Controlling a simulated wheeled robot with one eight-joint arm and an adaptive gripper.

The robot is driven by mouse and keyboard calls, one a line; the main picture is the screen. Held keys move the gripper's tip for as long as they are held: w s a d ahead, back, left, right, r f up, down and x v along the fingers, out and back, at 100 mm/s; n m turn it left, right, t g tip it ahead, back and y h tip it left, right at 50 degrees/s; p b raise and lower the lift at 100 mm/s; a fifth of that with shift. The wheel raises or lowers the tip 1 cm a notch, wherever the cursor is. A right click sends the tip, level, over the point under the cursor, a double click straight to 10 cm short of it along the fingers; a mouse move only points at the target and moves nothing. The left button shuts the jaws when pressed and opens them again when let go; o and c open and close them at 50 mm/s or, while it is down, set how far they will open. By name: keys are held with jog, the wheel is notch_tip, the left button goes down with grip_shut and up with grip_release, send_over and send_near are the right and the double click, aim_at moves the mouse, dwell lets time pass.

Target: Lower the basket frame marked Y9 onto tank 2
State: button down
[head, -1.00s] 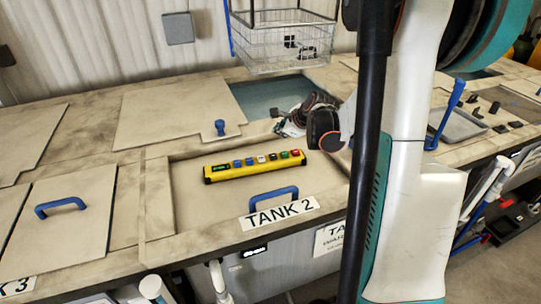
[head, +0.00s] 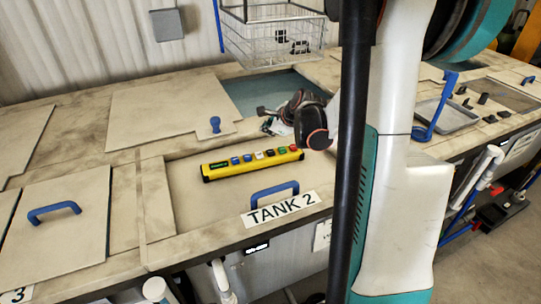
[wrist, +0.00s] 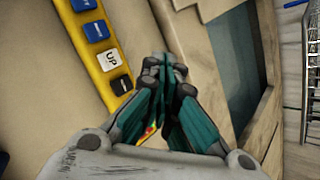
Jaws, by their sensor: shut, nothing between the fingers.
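A wire basket frame (head: 270,42) hangs above the open part of tank 2 (head: 258,92), clear of the opening. No Y9 mark can be read on it. A yellow control box (head: 250,163) with a row of coloured buttons lies on the tank 2 lid (head: 225,192), behind the TANK 2 label (head: 281,208). My gripper (head: 264,111) is shut and empty, above the bench behind the box. In the wrist view the closed fingertips (wrist: 163,68) appear beside the box, near its UP button (wrist: 111,60), with a gap in the picture.
Blue lid handles stand on the front left lid (head: 54,211) and the tank 2 lid (head: 275,190). A blue knob (head: 215,124) sits on the rear lid. A grey tray (head: 447,115) and small dark parts lie at the right. My arm hides part of the bench.

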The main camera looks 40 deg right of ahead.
aim_at(269, 153)
jog(key=shift+f+b, duration=1.85)
jog(key=shift+f, duration=1)
jog(key=shift+f+b, duration=0.4)
jog(key=shift+b, duration=0.05)
